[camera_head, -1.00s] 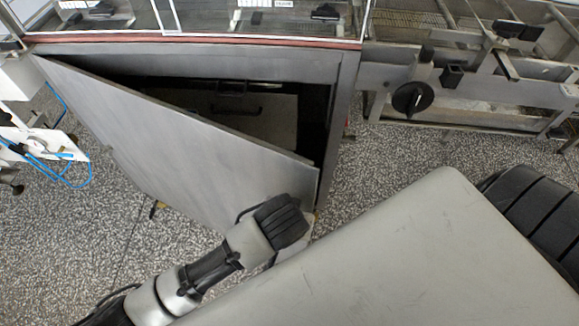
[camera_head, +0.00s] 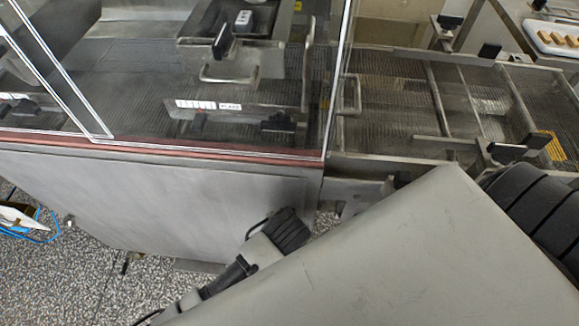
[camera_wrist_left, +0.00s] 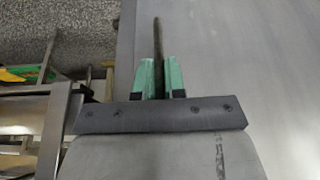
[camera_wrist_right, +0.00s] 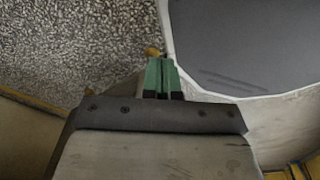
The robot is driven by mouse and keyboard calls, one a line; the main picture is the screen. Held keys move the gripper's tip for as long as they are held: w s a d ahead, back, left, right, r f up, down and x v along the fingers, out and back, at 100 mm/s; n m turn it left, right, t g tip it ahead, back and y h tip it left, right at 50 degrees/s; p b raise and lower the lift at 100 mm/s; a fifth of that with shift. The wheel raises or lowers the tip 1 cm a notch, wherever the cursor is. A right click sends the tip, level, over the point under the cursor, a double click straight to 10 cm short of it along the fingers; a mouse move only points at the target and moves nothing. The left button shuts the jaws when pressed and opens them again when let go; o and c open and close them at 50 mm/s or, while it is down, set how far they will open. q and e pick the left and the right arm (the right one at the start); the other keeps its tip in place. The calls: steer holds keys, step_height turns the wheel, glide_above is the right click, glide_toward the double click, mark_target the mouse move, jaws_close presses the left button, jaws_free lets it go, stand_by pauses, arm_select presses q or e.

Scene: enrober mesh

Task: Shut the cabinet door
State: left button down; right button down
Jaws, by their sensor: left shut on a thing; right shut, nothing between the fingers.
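The cabinet door (camera_head: 150,205) is a flat grey metal panel under the glass-fronted machine, at the left in the head view. No dark opening shows beside it, but the machine's edge hides its top, so I cannot tell if it is fully flush. My left gripper reaches the door's right part; its fingertips are hidden in the head view. In the left wrist view, my left gripper (camera_wrist_left: 159,78) is shut on a thin dark bar (camera_wrist_left: 158,38), apparently the door handle, with the grey door at right. In the right wrist view, my right gripper (camera_wrist_right: 162,78) is shut and empty.
The machine's glass front and red-brown edge (camera_head: 170,146) overhang the door. A mesh conveyor (camera_head: 400,110) extends right, with a white tray (camera_head: 556,40) at the far right.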

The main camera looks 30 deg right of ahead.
arm_select(q)
steer(key=shift+w+d+r, duration=0.25)
steer(key=shift+w+d, duration=0.05)
steer(key=shift+w, duration=0.15)
steer(key=c, duration=1.2)
jaws_free()
steer(key=shift+r, duration=0.1)
steer(key=p+v, duration=0.1)
steer(key=v, duration=0.9)
steer(key=shift+s+a, duration=0.2)
steer(key=shift+s, duration=0.1)
